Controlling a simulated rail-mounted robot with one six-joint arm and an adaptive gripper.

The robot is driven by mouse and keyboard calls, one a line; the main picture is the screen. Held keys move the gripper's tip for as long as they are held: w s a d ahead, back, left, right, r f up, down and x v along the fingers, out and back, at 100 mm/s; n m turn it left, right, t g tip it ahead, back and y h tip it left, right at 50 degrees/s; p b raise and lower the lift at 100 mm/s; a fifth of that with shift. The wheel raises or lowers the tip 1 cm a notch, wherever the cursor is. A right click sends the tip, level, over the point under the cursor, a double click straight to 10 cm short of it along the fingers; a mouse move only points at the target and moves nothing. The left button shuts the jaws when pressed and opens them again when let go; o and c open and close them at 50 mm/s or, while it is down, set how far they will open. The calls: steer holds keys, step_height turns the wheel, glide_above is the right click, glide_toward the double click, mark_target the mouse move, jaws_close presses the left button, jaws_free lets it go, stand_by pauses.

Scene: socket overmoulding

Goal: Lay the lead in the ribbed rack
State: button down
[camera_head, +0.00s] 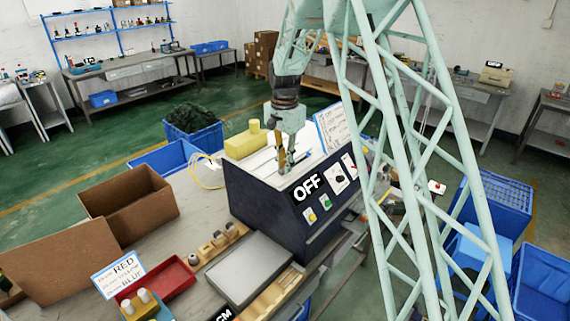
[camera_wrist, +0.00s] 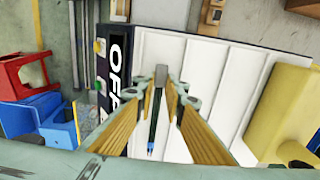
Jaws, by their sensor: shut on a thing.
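My gripper (camera_head: 285,164) is over the white top of the dark blue machine marked OFF (camera_head: 262,205). In the wrist view my gripper (camera_wrist: 162,92) has its yellow-padded fingers closed around a slim lead (camera_wrist: 153,122), dark along its length with a grey block at its far end. The white top (camera_wrist: 205,75) is split by several thin parallel ribs. A pale wooden piece with ribs (camera_head: 278,301) lies at the front of the bench; I cannot tell which is the ribbed rack.
A yellow block (camera_head: 243,144) stands on the machine's back left; it is at the right in the wrist view (camera_wrist: 285,110). A grey plate (camera_head: 248,270), a red bin (camera_head: 160,280) and an open cardboard box (camera_head: 130,203) are on the bench. A sign (camera_head: 338,125) stands behind.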

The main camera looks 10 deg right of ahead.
steer(key=shift+f, duration=0.3)
steer(key=c, duration=2.6)
jaws_free()
steer(key=shift+o, duration=0.2)
steer(key=shift+r, duration=0.2)
step_height(320, 180, up, 12)
steer(key=shift+f, duration=0.2)
steer(key=shift+s+r, duration=0.1)
